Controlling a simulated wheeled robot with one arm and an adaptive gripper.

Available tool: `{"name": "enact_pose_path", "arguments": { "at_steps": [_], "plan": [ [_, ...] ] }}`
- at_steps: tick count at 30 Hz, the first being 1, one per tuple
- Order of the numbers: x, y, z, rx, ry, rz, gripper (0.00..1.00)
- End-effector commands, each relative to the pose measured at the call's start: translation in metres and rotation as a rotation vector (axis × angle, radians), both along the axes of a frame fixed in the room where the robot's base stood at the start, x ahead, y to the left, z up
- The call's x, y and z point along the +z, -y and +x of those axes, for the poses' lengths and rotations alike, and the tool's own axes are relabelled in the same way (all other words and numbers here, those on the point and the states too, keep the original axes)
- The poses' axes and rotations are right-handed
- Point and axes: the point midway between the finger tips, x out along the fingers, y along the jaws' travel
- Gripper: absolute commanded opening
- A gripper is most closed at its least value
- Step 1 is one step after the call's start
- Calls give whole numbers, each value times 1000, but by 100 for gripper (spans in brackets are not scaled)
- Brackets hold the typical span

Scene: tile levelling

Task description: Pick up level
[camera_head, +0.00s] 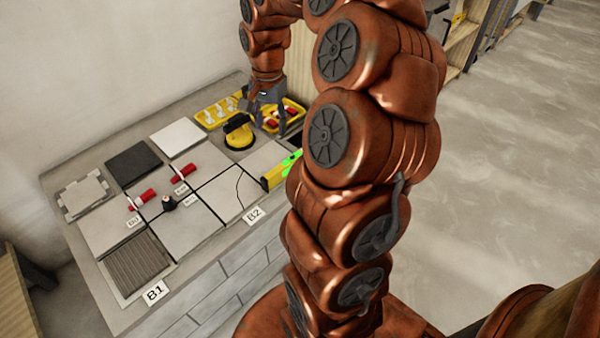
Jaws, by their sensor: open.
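The level (272,178), a yellow bar with bright green parts, lies near the front right edge of the worktop. My arm hides its right end. My gripper (270,122) points down over the back right of the worktop, with its fingers apart and nothing seen between them. It is farther back than the level and apart from it in the picture. Its exact height above the worktop is hard to tell.
A yellow and black suction lifter (238,138) stands just left of my gripper. Yellow trays (214,118) with small parts are behind. Grey, white and dark tiles (134,162), red-handled tools (186,171) and a small black knob (169,203) lie to the left. A wall borders the back.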

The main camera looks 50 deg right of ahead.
Motion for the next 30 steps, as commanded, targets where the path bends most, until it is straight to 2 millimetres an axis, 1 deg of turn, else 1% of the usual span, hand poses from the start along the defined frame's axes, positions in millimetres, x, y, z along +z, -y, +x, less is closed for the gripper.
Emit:
{"name": "enact_pose_path", "arguments": {
  "at_steps": [1,3,6,7,9,12,15,21,26,30],
  "plan": [
    [-32,19,3,-68,0,-3,52],
    [-55,41,5,-153,-3,-6,52],
    [-78,70,6,-259,0,-16,52],
    [-84,77,5,-285,-1,-19,52],
    [-96,89,4,-334,-5,-21,52],
    [-105,101,2,-378,-6,-25,52],
    [-111,105,1,-396,-7,-27,52],
    [-128,105,1,-398,-7,-28,52],
    [-137,105,1,-397,-3,-29,52],
    [-155,103,1,-395,-4,-28,52]
  ]
}}
